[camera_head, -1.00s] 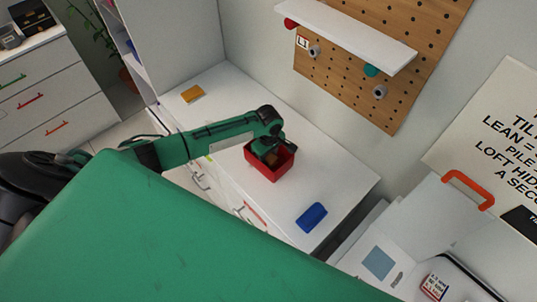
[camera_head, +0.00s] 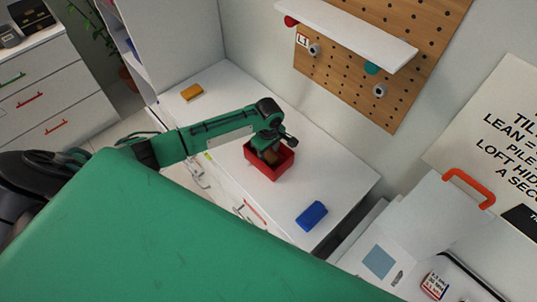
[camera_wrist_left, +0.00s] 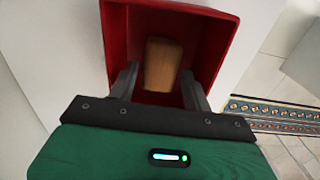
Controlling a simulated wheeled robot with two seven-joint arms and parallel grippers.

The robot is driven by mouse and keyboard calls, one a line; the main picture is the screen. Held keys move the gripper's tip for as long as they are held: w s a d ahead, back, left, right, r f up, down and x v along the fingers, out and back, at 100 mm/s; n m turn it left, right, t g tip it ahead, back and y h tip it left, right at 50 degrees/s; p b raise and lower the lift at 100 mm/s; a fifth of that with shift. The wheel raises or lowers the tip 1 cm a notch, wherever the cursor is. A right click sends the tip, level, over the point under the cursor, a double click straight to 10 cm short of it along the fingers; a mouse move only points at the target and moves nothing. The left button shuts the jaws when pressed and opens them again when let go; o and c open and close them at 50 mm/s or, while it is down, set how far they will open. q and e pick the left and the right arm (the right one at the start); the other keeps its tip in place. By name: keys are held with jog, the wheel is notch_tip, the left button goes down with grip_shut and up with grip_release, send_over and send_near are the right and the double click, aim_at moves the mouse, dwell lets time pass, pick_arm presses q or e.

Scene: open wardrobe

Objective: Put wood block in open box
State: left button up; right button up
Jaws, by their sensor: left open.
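The red open box (camera_head: 263,172) stands on the white cabinet top in the head view. It also shows in the left wrist view (camera_wrist_left: 216,30). The brown wood block (camera_wrist_left: 162,64) is inside the box in the left wrist view, between the spread fingers and apart from them on both sides. In the head view the block is partly hidden by my gripper. My left gripper (camera_wrist_left: 160,88) is open at the box's mouth, pointing into it; in the head view it is over the box (camera_head: 273,150). My right gripper is not in view.
A yellow block (camera_head: 192,92) lies at the back left of the white cabinet top (camera_head: 335,180), and a blue block (camera_head: 311,216) lies near its front right. A pegboard (camera_head: 375,95) with a white shelf (camera_head: 350,35) is on the wall behind.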

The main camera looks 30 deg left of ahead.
aim_at(268, 155)
pick_arm(q)
notch_tip(268, 155, up, 10)
jog(key=b, duration=0.1)
jog(key=shift+f, duration=0.15)
dwell(0.4)
